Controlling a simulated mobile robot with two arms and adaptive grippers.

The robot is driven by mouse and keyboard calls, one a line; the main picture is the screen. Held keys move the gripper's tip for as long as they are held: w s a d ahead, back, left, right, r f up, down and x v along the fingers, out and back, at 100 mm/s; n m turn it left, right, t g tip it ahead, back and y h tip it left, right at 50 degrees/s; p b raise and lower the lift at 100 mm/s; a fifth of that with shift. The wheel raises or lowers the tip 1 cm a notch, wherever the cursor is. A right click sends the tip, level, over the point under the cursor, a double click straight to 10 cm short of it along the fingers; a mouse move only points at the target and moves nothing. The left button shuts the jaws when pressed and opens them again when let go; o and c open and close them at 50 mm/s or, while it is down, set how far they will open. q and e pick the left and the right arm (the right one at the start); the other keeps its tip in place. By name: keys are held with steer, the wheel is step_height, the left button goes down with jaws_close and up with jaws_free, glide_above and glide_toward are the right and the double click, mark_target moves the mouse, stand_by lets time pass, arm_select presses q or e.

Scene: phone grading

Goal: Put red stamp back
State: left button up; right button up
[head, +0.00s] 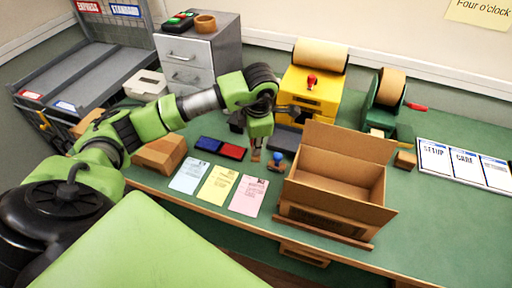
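My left arm reaches in from the left, and its wrist points down over the desk. The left gripper (257,151) is small and partly hidden by the wrist; a small brownish piece shows at its tips, but I cannot tell whether it is a held stamp. A blue-knobbed stamp (277,156) stands just right of it. The blue ink pad (208,144) and red ink pad (232,152) lie to its left. No red stamp is clearly visible; a red knob-like part (311,80) shows on the yellow dispenser. My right gripper is not in view.
An open cardboard box (335,184) stands right of the gripper. Blue, yellow and pink sheets (218,186) lie in front of the pads. A yellow dispenser (308,97) and a green tape dispenser (385,105) stand behind. A brown parcel (160,153) lies left.

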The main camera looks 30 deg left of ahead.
arm_select(q)
steer(key=shift+w+f, duration=0.2)
steer(key=shift+f, duration=0.1)
step_height(320, 180, down, 2)
steer(key=shift+f+p, duration=0.1)
steer(key=shift+p, duration=0.8)
steer(key=shift+f, duration=0.65)
steer(key=o, duration=0.9)
steer(key=shift+c, duration=0.2)
steer(key=shift+r, duration=0.1)
